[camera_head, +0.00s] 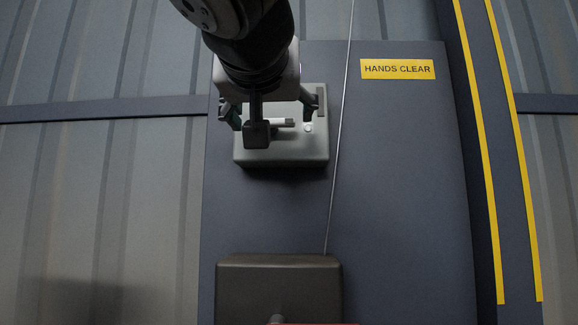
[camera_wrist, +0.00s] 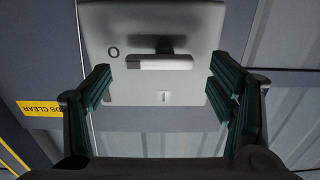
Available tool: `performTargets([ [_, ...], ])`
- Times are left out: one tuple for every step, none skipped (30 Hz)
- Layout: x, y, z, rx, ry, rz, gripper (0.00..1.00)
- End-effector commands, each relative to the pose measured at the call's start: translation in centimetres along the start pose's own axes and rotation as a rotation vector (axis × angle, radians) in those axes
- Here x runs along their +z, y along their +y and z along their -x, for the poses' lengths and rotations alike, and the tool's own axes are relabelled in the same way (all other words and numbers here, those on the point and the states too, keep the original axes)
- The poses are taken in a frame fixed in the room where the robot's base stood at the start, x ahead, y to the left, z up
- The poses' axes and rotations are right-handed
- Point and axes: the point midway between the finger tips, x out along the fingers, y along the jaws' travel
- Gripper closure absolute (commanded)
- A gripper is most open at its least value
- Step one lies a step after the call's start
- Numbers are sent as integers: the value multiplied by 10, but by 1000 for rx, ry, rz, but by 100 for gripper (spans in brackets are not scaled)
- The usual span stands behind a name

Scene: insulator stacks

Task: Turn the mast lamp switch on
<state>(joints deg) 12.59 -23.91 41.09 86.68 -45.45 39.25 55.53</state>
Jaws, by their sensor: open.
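The mast lamp switch is a pale grey box (camera_head: 285,154) on the dark panel; it also fills the top middle of the wrist view (camera_wrist: 150,18). Its light-tipped lever (camera_wrist: 160,62) lies crosswise, with its left end toward the "O" mark (camera_wrist: 113,52). An "I" mark (camera_wrist: 163,97) is below the lever in that view. In the head view the lever (camera_head: 281,122) is partly hidden by my wrist. My gripper (camera_wrist: 160,87) is open and empty, its dark green fingers on either side of the lever and apart from it. It also shows over the box in the head view (camera_head: 272,108).
A yellow "HANDS CLEAR" sign (camera_head: 398,69) is right of the switch box. A thin cable (camera_head: 341,110) runs past the box's right side to a dark box (camera_head: 279,290) below. Yellow-striped edging (camera_head: 481,150) stands at the right. The panel between the boxes is clear.

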Motion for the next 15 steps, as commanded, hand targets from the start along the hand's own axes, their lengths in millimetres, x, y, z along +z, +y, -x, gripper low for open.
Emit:
performTargets([
  [1,0,-7,0,-2,-2,23],
  [1,0,-9,1,-2,-2,23],
  [0,0,-12,1,-1,-1,23],
  [0,0,-14,1,-1,-1,23],
  [0,0,-15,1,-1,-1,23],
  [0,0,-16,0,-1,-1,23],
  [0,0,-17,0,0,-1,23],
  [0,0,-18,0,0,-1,23],
  [0,0,-18,0,0,-1,23],
  [0,0,-18,0,0,-1,23],
  [0,0,-18,0,0,-1,23],
  [0,0,-18,0,0,-1,23],
  [0,0,-18,0,0,-1,23],
  [0,0,-18,0,0,-1,23],
  [0,0,-18,0,0,-1,23],
])
